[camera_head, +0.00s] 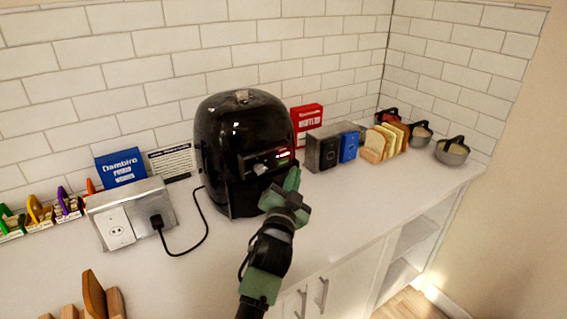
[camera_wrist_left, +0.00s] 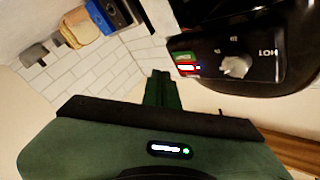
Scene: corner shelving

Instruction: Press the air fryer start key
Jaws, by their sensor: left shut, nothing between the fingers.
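The black air fryer (camera_head: 228,140) stands on the white counter against the tiled wall. Its front panel has a grey dial (camera_head: 260,169) and, to the right, a small green and red key area (camera_head: 283,157). In the left wrist view the dial (camera_wrist_left: 236,66) and the green and red keys (camera_wrist_left: 186,64) show upside down at the top right. My green left gripper (camera_head: 292,181) is shut and empty, in front of and a little below the keys. Its fingertips (camera_wrist_left: 160,78) appear close to the keys; I cannot tell whether they touch. My right gripper is not in view.
A metal outlet box (camera_head: 130,215) with a plugged black cord stands left of the fryer.

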